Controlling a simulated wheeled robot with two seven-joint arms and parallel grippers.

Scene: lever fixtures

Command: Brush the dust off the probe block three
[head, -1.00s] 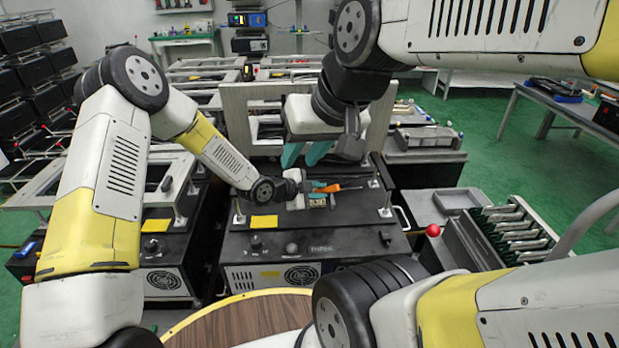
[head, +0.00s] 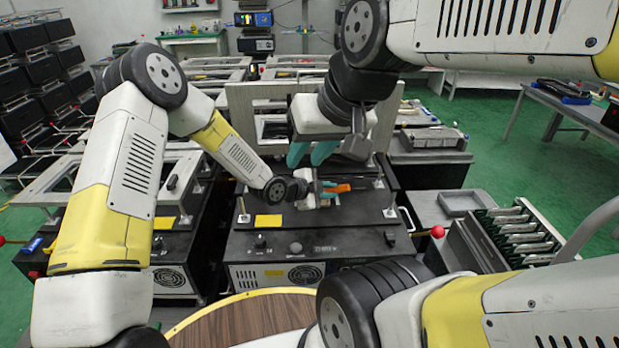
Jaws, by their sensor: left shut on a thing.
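My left gripper (head: 325,188), the lower one, has teal fingers closed around a tool with an orange handle (head: 338,188), which I take to be the brush. It is low over the top of the black machine (head: 350,213). The brush's bristles cannot be made out. The probe block cannot be picked out clearly; the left gripper and wrist cover the middle of the machine top. My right gripper (head: 311,155) hangs above and behind the left one, teal fingers pointing down and apart, with nothing seen between them.
A pale upright frame (head: 241,105) stands behind the grippers on the machine. A red ball knob (head: 438,231) sticks out at the machine's right. A grey tray (head: 466,200) and a rack of metal bars (head: 515,230) lie further right. A round wooden table (head: 245,318) is in front.

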